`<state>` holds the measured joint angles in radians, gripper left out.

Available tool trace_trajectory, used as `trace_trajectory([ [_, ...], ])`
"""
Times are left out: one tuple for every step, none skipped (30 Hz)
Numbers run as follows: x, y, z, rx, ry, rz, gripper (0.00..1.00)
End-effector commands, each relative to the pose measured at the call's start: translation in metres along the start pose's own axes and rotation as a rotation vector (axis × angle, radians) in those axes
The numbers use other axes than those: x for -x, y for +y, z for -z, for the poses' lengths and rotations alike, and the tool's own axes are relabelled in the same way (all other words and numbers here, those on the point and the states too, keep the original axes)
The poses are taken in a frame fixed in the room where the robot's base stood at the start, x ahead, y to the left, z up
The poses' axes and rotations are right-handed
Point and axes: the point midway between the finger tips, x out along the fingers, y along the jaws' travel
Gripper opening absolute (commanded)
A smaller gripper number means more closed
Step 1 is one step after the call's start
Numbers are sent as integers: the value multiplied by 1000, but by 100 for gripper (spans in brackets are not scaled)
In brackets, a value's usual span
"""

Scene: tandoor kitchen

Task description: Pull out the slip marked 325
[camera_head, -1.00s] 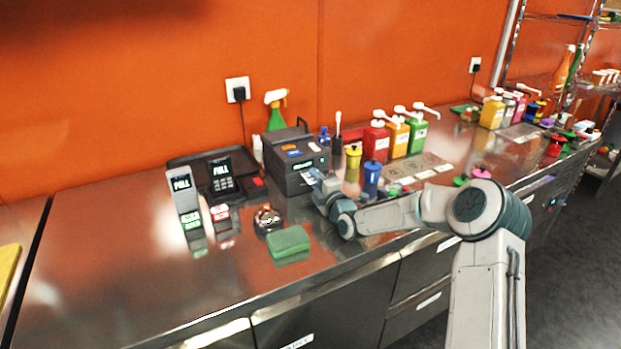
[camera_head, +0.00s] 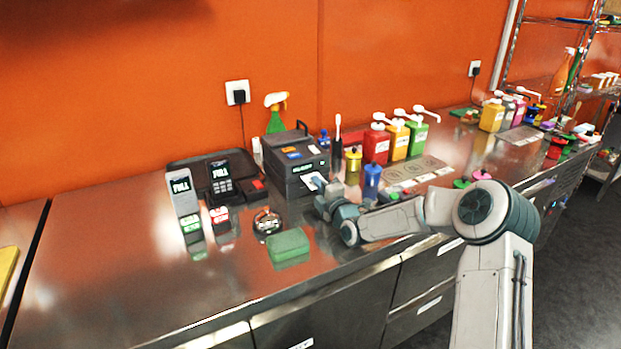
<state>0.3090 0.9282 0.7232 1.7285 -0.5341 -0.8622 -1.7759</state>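A dark receipt printer (camera_head: 293,160) stands on the steel counter near the wall. A small white slip (camera_head: 311,181) shows at the lower front of the printer. Its number is too small to read. My gripper (camera_head: 322,188) is right at the front of the printer, beside the slip, and its fingertips partly cover the slip's right side. I cannot tell whether the fingers touch the slip or whether they are open or shut.
A green sponge (camera_head: 288,243), a round tin (camera_head: 267,221) and card terminals (camera_head: 182,192) are left of my gripper. A blue bottle (camera_head: 372,178) and red sauce pump (camera_head: 376,145) stand to its right. The counter's front left is clear.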

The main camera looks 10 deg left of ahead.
Motion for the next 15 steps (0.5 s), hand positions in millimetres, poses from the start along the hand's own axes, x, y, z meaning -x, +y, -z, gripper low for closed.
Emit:
trace_trajectory([
  [2, 0, 0, 1, -1, 0, 0],
  [4, -1, 0, 1, -1, 0, 0],
  [5, -1, 0, 1, -1, 1, 0],
  [6, -1, 0, 1, -1, 1, 0],
  [8, -1, 0, 0, -1, 1, 0],
  [9, -1, -1, 1, -1, 0, 0],
  [10, -1, -1, 1, -1, 0, 0],
  [12, -1, -1, 1, -1, 0, 0],
  [14, -1, -1, 0, -1, 0, 0],
  [15, -1, 0, 0, -1, 0, 0],
  [16, -1, 0, 0, -1, 0, 0],
  [17, -1, 0, 0, -1, 0, 0],
  [18, -1, 0, 0, -1, 0, 0],
  [20, -1, 0, 0, -1, 1, 0],
  [21, -1, 0, 0, -1, 1, 0],
])
